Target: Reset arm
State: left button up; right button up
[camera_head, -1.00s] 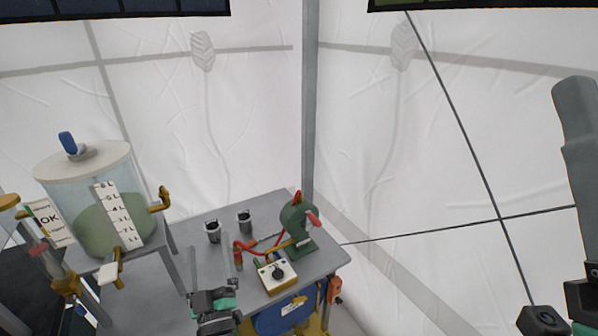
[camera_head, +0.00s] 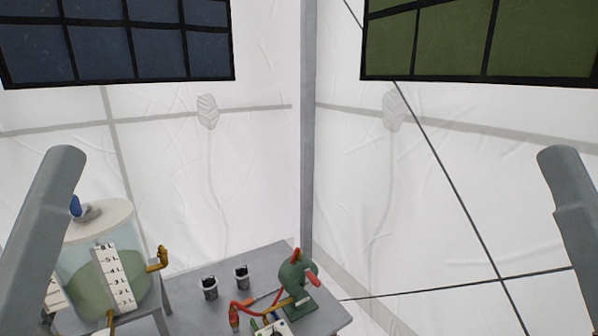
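My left arm (camera_head: 38,235) rises at the left edge and covers part of the clear tank. My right arm (camera_head: 583,230) rises at the right edge in front of the tent wall. Neither gripper shows in the head view; both are out of the picture.
A clear tank (camera_head: 140,245) with green contents and a scale stands at the left. A grey table (camera_head: 180,289) holds two dark cups (camera_head: 209,287) (camera_head: 241,277), a green device (camera_head: 297,283) with red parts and a red cable. Dark panels (camera_head: 118,40) hang above.

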notch_tip(320, 180, up, 33)
jog(key=p, duration=3)
jog(key=shift+p, duration=0.3)
jog(key=shift+r, duration=0.1)
